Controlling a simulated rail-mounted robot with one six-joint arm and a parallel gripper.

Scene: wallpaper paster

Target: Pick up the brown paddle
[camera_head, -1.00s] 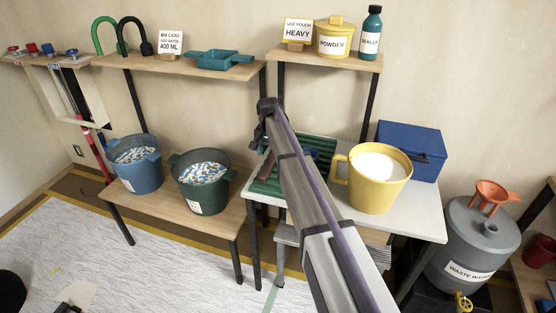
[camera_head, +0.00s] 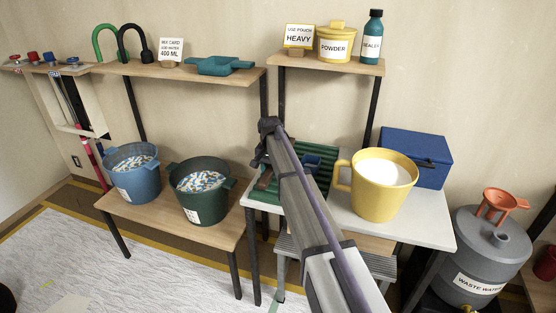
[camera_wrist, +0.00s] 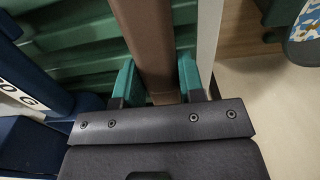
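The brown paddle (camera_wrist: 148,35) lies on the green ribbed rack (camera_wrist: 85,40), its shaft running away from me in the wrist view. My gripper (camera_wrist: 157,80) has its two teal fingers on either side of the shaft. A narrow gap seems to show on the left; contact on the right is unclear. In the head view a short brown part of the paddle (camera_head: 265,178) shows on the rack (camera_head: 322,150), left of my arm. My arm hides most of the rest, and the fingers cannot be made out there.
A blue tool (camera_wrist: 25,90) lies close left of my gripper in the wrist view. A yellow mug (camera_head: 382,202) and a blue box (camera_head: 415,160) share the white table (camera_head: 425,220). Two buckets (camera_head: 135,185) (camera_head: 200,205) stand on the left bench. A shelf (camera_head: 330,65) hangs above.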

